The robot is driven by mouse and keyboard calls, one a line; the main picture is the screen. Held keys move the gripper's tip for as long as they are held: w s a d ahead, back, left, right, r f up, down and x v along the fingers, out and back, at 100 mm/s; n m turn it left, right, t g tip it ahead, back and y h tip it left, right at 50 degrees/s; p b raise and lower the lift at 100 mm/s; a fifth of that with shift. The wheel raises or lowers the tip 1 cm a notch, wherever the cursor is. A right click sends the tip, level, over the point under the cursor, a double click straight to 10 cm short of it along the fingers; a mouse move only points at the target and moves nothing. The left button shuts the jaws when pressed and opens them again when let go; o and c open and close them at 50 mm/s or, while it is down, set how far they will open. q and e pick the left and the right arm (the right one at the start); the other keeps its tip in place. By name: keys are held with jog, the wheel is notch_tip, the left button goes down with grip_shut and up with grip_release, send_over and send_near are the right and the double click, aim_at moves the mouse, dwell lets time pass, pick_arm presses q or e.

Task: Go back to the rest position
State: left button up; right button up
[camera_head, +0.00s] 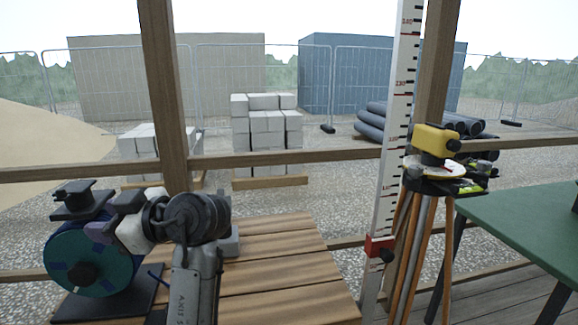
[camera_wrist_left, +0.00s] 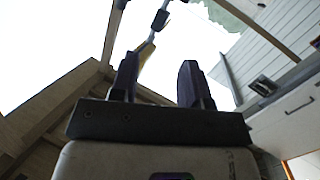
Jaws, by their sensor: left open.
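My left gripper (camera_head: 112,216) is open in the head view, in front of the teal reel at the lower left. Its dark fingers overlap the reel in the picture, and I cannot tell how far apart they are in depth. In the left wrist view the two dark fingers of my left gripper (camera_wrist_left: 157,72) stand apart with nothing held between them. Bright sky, a pole and a small yellow thing show beyond them. My right gripper is not in view.
A teal reel (camera_head: 88,262) on a dark stand sits on the wooden table (camera_head: 280,275). A red-and-white staff (camera_head: 391,150) and a tripod with a yellow instrument (camera_head: 432,141) stand right of it. A green table (camera_head: 530,225) is at the right. Wooden rails cross behind.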

pick_arm(q)
jog(key=s+d+f+m+t+h+p, duration=0.1)
jog(key=d+f+m+t+h, duration=0.2)
jog(key=m+t+h, duration=0.5)
jog(key=d+f+m+t+h, duration=0.3)
jog(key=d+m+t+h, duration=0.15)
jog(key=m, duration=0.55)
jog(key=s+d+f+m+g+h+p, duration=0.1)
jog(key=s+f+h, duration=0.1)
jog(key=s+f, duration=0.35)
jog(key=s+f+m+g+h, duration=0.1)
jog(key=s+f, duration=0.1)
jog(key=f, duration=0.6)
jog(key=s+d+f+m+g+h+p, duration=0.1)
jog(key=s+f+h, duration=0.15)
jog(key=f, duration=0.35)
jog(key=s+a+f+g+y+p, duration=0.25)
jog(key=s+f+g, duration=0.55)
jog(key=s+f, duration=1.6)
notch_tip(320, 180, up, 40)
jog(key=p, duration=3.7)
jog(key=shift+s+r+m+h+p, duration=0.25)
jog(key=shift+s+m+h+p, duration=0.1)
jog(key=shift+s+h, duration=0.1)
